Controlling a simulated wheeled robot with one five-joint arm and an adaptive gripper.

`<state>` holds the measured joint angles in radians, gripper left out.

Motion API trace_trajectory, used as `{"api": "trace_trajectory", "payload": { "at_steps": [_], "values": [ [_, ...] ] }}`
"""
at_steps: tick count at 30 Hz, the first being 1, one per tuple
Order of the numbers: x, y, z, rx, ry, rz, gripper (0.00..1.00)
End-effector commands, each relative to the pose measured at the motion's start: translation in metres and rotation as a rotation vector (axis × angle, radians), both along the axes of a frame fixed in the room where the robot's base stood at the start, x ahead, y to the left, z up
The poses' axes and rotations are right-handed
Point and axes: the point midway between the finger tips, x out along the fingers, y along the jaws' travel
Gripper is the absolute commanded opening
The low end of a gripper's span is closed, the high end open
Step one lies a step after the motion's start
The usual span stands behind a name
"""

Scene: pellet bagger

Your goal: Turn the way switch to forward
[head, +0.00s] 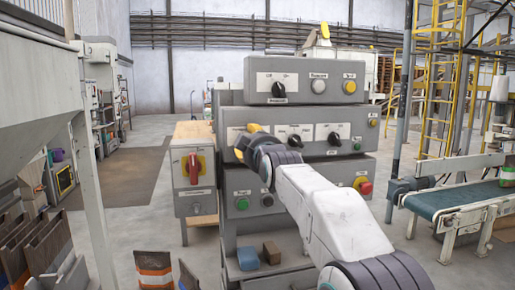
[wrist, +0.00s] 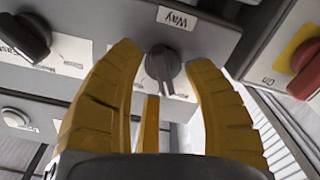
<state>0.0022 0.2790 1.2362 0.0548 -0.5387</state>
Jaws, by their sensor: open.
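The way switch (wrist: 160,66) is a dark grey rotary knob under a white "Way" label (wrist: 177,18) on a grey panel. Its raised grip runs nearly up and down in the wrist view, its lower end slightly to the right. The position markings beside it are mostly hidden by my fingers. My gripper (wrist: 163,57) is open, its yellow fingers to either side of the knob with gaps showing. In the head view my gripper (head: 246,143) is at the left end of the middle panel row and hides the switch.
Two more black knobs (head: 295,140) (head: 334,139) sit right of my gripper on the same row. A red switch on a yellow plate (head: 193,168) is at the left. A red emergency button (head: 363,186) is lower right. A conveyor (head: 455,197) stands at the right.

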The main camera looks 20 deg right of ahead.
Motion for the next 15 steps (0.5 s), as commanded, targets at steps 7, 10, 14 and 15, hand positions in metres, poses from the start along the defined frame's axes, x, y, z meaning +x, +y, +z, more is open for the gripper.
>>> {"api": "trace_trajectory", "payload": {
  "at_steps": [7,10,14,15],
  "values": [
    [-0.028,0.000,0.002,0.000,-0.002,0.000,0.46],
    [-0.043,0.000,0.001,0.000,-0.002,0.000,0.46],
    [-0.064,0.000,0.001,0.000,-0.002,0.001,0.46],
    [-0.069,0.001,0.001,0.000,-0.002,0.000,0.46]
  ]
}}
